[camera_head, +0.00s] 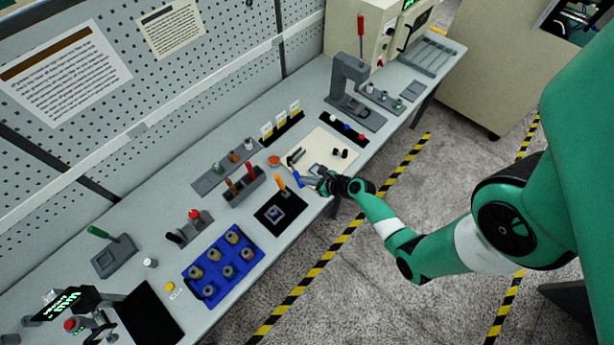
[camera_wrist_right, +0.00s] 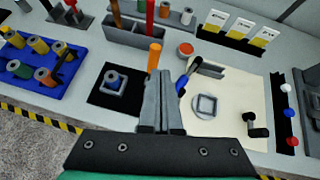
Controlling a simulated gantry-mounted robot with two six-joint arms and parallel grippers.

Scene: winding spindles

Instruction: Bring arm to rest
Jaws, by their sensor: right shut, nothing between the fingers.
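My right arm, green and white, reaches in from the right in the head view. Its gripper (camera_head: 322,182) is over the front edge of the workbench (camera_head: 215,315). In the right wrist view the gripper's fingers (camera_wrist_right: 161,100) are together with nothing between them. A tool with an orange handle (camera_wrist_right: 154,57) shows just beyond the fingers, and a tool with a blue handle (camera_wrist_right: 182,87) shows beside them. I cannot tell whether the fingers touch either. My left gripper is in neither view.
A black pad (camera_head: 270,223) and a blue tray (camera_head: 219,290) of spindles lie to the left. A press (camera_head: 349,85) stands farther back. The floor in front is clear.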

